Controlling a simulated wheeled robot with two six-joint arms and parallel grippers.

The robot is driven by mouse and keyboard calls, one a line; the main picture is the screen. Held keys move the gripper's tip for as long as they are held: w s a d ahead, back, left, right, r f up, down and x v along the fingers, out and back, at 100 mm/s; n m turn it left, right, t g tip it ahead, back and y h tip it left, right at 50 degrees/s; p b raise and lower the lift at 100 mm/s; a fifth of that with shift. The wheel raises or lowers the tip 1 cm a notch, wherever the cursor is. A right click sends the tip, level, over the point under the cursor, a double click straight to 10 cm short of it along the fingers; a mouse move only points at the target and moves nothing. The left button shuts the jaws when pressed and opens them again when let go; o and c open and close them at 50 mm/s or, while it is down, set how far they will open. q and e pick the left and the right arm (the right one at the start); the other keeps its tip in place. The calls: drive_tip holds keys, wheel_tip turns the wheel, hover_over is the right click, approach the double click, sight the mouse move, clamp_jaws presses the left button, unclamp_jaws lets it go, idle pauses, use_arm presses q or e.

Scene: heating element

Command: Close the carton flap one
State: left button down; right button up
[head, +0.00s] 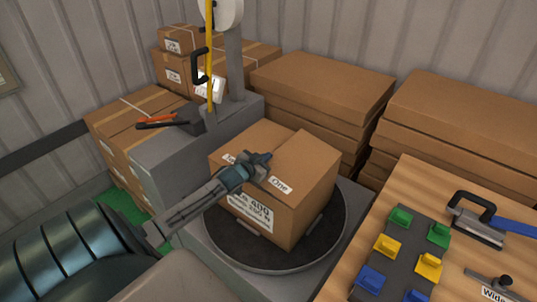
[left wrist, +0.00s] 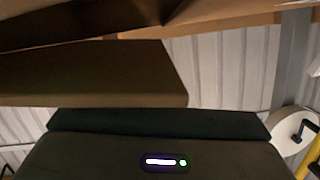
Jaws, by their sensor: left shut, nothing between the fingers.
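The brown carton (head: 315,195) stands on a dark round turntable, with a printed label on its front face. A flap labelled "One" (head: 281,184) shows at the carton's top, beside my gripper; I cannot tell how flat it lies. My left gripper (head: 262,160) is shut and empty at the top of the carton, over its front part, and hides some of the flaps. In the left wrist view, brown cardboard panels (left wrist: 90,75) lie close ahead; I cannot tell which flap each one is. My right gripper is not in view.
The turntable (head: 232,248) sits on a grey machine with a yellow strip (head: 211,60) hanging behind. Stacked cardboard (head: 320,85) stands behind and to the right. A wooden table (head: 420,180) at the right bears coloured blocks and a tape dispenser (head: 475,225).

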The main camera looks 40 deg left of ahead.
use_arm(q)
drive_tip(key=shift+a+f, duration=0.15)
drive_tip(key=shift+f, duration=0.5)
drive_tip(key=shift+r+p, duration=0.3)
drive_tip(key=shift+r, duration=0.2)
wheel_tip(320, 180, up, 4)
drive_tip(key=p, duration=0.3)
drive_tip(key=shift+p, duration=0.3)
drive_tip(key=shift+s+f+b, duration=0.35)
drive_tip(key=shift+s+b, duration=0.2)
drive_tip(key=shift+s, duration=0.25)
drive_tip(key=v, duration=0.3)
drive_tip(key=b+v, duration=0.1)
drive_tip(key=v, duration=0.3)
drive_tip(key=shift+a, duration=0.2)
drive_tip(key=shift+s+r, duration=0.2)
drive_tip(key=shift+s, duration=0.5)
drive_tip(key=shift+d, duration=0.1)
